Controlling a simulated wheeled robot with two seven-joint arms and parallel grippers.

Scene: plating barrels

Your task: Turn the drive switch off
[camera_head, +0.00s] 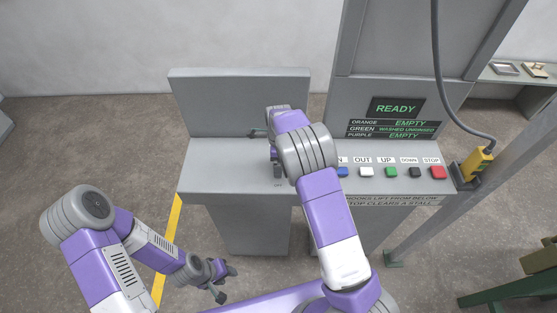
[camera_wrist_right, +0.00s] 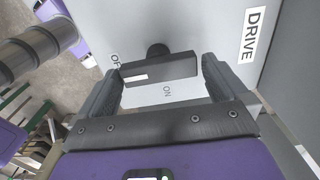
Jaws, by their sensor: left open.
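The drive switch (camera_wrist_right: 160,70) is a dark bar handle on a grey panel in the right wrist view. A white stripe marks its left end, which lies just below the partly covered OFF label (camera_wrist_right: 115,61). The ON label (camera_wrist_right: 167,90) is below the bar, and the DRIVE label (camera_wrist_right: 252,34) is at upper right. My right gripper (camera_wrist_right: 160,72) has its fingers apart, one beyond each end of the bar, with narrow gaps seeming to remain. In the head view, my right arm hides most of the switch area. My left gripper (camera_head: 226,283) is open and empty, low in front of the console.
The grey console (camera_head: 225,180) carries a row of coloured buttons, including a red STOP button (camera_head: 438,172), right of my right arm. A display (camera_head: 395,108) reads READY. A yellow pendant (camera_head: 477,163) hangs on a cable at the right. Floor left of the console is clear.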

